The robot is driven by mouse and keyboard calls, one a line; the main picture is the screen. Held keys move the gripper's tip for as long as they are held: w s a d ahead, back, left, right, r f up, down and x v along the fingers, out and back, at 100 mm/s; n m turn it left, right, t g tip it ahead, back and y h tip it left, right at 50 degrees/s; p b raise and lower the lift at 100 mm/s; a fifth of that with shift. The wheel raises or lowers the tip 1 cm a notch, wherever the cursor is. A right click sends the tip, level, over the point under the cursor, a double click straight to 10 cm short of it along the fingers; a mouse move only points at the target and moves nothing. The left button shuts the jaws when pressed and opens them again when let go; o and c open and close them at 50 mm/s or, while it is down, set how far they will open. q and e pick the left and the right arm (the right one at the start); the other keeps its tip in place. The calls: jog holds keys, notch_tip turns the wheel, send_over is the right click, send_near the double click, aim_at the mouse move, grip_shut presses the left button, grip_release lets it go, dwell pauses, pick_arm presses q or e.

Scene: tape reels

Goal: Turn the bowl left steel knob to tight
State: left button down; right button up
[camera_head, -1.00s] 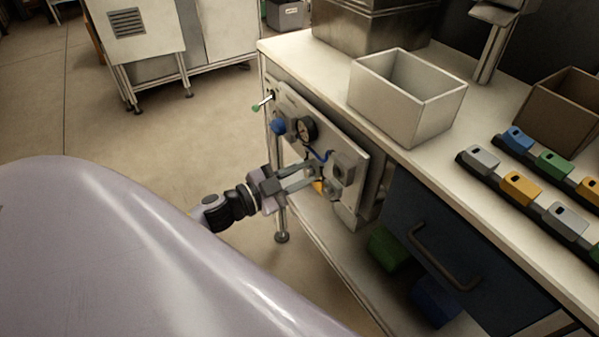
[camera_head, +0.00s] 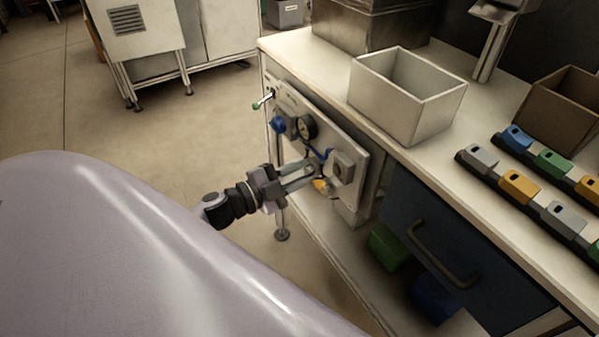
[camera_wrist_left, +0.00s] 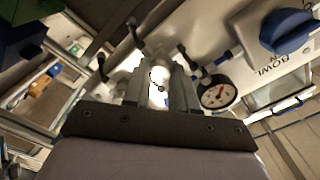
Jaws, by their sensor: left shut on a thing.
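My left gripper (camera_head: 316,174) reaches the panel (camera_head: 345,145) on the bench's end side. It is shut on the bowl left steel knob, a small pale metal part (camera_wrist_left: 158,76) between the fingers in the left wrist view. In the head view the fingers mostly hide the knob. How far it is turned cannot be told. The word BOWL shows on the panel in the wrist view, beside a blue knob (camera_wrist_left: 288,31); a blue knob (camera_head: 278,125) also shows in the head view. My right gripper is not in view.
A round gauge (camera_head: 304,127) sits on the panel near the gripper. A green-tipped lever (camera_head: 262,102) sticks out at the panel's far end. A grey square-faced fitting (camera_head: 343,167) is just right of the fingers. A white bin (camera_head: 405,105) stands on the bench; open floor lies left.

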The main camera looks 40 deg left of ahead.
pick_arm(q)
jog(key=c, duration=0.9)
grip_release()
jog(key=v, duration=0.7)
jog(key=shift+s, duration=0.1)
jog(key=s+d+f+n+g+y+p, duration=0.4)
jog(key=s+d+n+g+p, duration=0.2)
jog(key=s+d+n+p, duration=0.4)
jog(key=s+d+n, duration=0.1)
jog(key=d+n, duration=0.1)
jog(key=shift+d+y, duration=0.3)
jog(key=shift+d, duration=0.05)
